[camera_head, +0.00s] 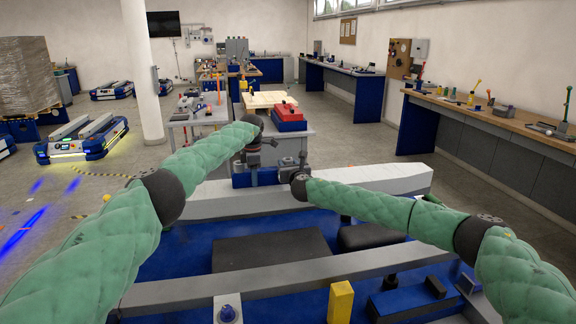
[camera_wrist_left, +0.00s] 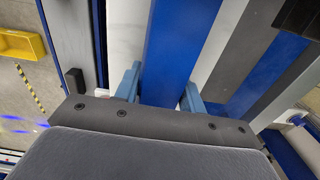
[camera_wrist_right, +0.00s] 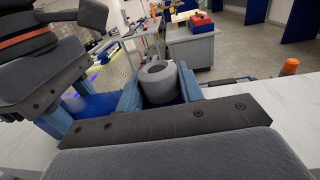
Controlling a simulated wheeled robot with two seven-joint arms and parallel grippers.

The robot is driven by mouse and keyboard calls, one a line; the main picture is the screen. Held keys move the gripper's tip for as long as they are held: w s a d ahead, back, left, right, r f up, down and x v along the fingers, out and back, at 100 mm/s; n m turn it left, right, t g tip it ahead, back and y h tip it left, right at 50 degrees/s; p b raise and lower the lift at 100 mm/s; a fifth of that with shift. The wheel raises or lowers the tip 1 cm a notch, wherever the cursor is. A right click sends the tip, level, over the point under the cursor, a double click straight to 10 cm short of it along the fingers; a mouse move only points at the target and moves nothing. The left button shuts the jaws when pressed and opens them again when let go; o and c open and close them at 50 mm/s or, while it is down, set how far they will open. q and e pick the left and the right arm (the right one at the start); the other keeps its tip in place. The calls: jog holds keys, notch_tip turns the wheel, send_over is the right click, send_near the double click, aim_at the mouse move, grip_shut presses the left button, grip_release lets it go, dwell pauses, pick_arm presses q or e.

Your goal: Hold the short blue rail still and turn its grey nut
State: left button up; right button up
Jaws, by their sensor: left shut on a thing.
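The short blue rail (camera_wrist_left: 172,50) runs upright through the middle of the left wrist view. My left gripper (camera_wrist_left: 158,97) is shut on it, one finger on each side. In the head view my left gripper (camera_head: 254,175) is at the grey-white beam, beside a blue piece. The grey nut (camera_wrist_right: 158,84) is a thick ring with a dark hole in the right wrist view. My right gripper (camera_wrist_right: 160,95) has its fingers on either side of the nut; whether they press on it cannot be told. In the head view, my right gripper (camera_head: 284,166) is close to the left one.
A blue lift-cart frame with a pale beam (camera_head: 370,183) lies before me. A yellow block (camera_head: 340,301) stands at the front. A table with a red box (camera_head: 289,118) is behind. A workbench (camera_head: 490,115) runs along the right. Open floor (camera_head: 345,140) lies between.

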jog(key=shift+a+m+h, duration=0.1)
jog(key=shift+m+h, duration=0.3)
jog(key=shift+h, duration=0.2)
jog(key=m+h, duration=0.2)
jog(key=h, duration=0.1)
jog(key=shift+m+h, duration=0.3)
jog(key=shift+h, duration=0.1)
jog(key=shift+m+h, duration=1.3)
jog(key=shift+h, duration=0.8)
jog(key=o, duration=1)
jog(key=shift+s, duration=0.1)
